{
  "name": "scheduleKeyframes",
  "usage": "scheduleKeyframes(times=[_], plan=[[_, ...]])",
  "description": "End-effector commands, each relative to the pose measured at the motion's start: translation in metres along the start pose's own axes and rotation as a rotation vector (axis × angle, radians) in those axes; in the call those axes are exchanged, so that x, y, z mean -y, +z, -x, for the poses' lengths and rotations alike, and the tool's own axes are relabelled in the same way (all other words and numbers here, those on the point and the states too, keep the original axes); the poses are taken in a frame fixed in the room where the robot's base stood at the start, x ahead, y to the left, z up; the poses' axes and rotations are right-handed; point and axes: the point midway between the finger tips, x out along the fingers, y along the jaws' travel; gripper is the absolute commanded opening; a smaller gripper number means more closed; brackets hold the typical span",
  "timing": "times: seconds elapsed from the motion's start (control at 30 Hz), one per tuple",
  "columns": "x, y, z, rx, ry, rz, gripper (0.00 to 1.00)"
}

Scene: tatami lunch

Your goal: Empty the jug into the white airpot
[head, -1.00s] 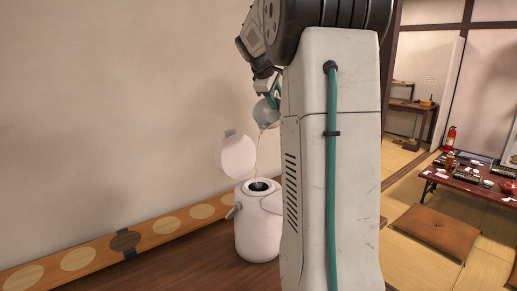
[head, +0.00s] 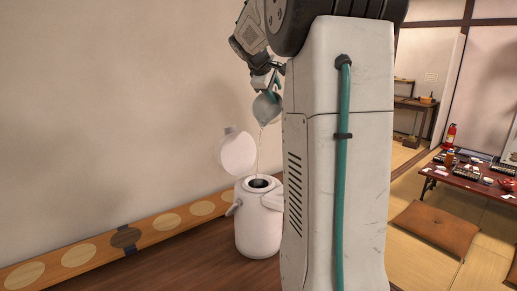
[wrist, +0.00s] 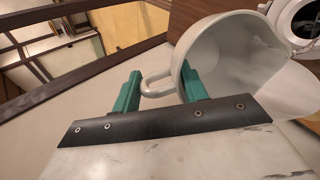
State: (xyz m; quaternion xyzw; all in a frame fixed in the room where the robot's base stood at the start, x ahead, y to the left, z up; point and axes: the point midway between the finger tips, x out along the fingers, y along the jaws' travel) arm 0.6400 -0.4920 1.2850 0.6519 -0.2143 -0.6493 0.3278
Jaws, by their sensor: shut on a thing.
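The white airpot (head: 258,222) stands on the brown wooden surface with its round lid (head: 238,153) raised and its dark mouth open. The pale jug (head: 267,107) is tilted above it, and a thin clear stream runs from the jug down to the airpot's mouth. My gripper (wrist: 157,92) has its green fingers shut on the jug's handle, in the wrist view. The jug (wrist: 225,60) is tipped there with its inside partly showing; I cannot tell how much liquid is left. The airpot's open mouth (wrist: 305,18) shows at the top right of the wrist view.
A wooden board with pale round discs (head: 80,256) runs along the wall behind the airpot. My arm hides the area right of the airpot. A low table with dishes (head: 470,176) and a brown cushion (head: 435,227) are far right on the tatami.

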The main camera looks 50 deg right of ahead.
Motion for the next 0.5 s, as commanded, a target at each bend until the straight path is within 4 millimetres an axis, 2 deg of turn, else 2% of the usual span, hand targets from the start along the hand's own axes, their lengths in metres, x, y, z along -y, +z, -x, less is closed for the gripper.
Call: scheduleKeyframes(times=[0.5], plan=[[0.0004, 0.0011, 0.0092, -0.001, 0.064, -0.005, 0.0]])
